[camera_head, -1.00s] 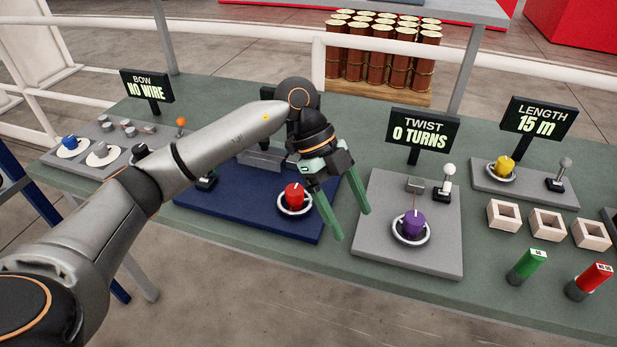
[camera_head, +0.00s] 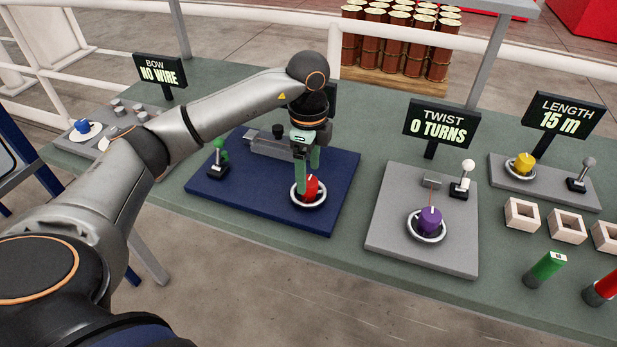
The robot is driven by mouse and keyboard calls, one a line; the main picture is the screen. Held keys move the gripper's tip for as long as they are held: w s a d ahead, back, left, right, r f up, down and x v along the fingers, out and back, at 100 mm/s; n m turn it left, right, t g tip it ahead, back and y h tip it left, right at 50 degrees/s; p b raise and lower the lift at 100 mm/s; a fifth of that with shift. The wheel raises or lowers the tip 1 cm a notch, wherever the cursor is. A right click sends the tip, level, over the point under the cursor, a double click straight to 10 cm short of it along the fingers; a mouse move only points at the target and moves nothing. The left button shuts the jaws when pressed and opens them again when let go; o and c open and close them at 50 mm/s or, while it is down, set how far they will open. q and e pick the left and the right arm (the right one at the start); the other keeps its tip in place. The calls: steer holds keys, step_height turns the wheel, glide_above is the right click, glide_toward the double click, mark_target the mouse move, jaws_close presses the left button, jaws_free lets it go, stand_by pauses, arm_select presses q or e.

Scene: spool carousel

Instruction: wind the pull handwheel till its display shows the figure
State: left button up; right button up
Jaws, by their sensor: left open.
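A red knob (camera_head: 311,187) in a silver ring stands on the dark blue plate (camera_head: 225,190). A display panel (camera_head: 331,92) behind my left arm is almost wholly covered, so its label and figure cannot be read. I see no sign reading "pull". My left gripper (camera_head: 308,176) is open and points down at the red knob. One green finger overlaps the knob's left side, and the other is at its back. I cannot tell whether they touch it. My right gripper is out of view.
The blue plate also bears a green-topped lever (camera_head: 221,157). To its right, a grey plate (camera_head: 400,235) holds a purple knob (camera_head: 430,221) under the TWIST display (camera_head: 438,127), "0 TURNS". LENGTH (camera_head: 562,115) reads "15 m"; BOW (camera_head: 160,73) reads "NO WIRE".

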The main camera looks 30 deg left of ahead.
mark_target(308, 181)
arm_select(q)
steer(key=shift+f, duration=1.55)
jaws_close()
